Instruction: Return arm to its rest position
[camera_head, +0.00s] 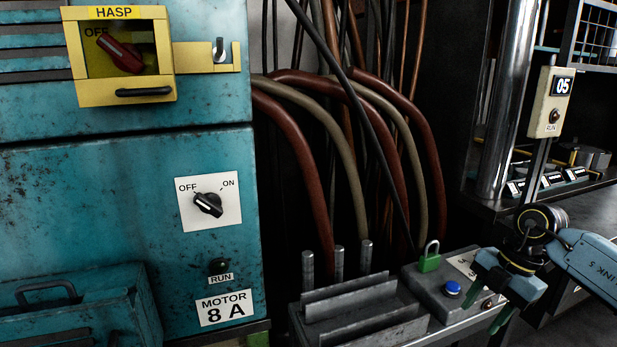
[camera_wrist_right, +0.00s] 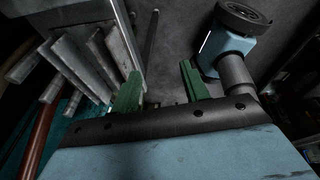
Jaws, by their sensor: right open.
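My right gripper (camera_head: 497,300) is at the lower right of the head view, just right of a grey box with a blue button. Its two green fingers are apart with nothing between them. In the right wrist view the green fingers (camera_wrist_right: 160,90) also stand apart over dark floor. My right arm comes in from the right edge of the head view. My left gripper is in neither view.
A green padlock (camera_head: 429,262) and a blue button (camera_head: 452,288) sit on the grey box (camera_head: 430,290), close left of my right gripper. Metal plates (camera_head: 350,300) stand left of it. A teal cabinet (camera_head: 120,180) with a yellow hasp (camera_head: 125,92) fills the left. A bench stands behind my right arm.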

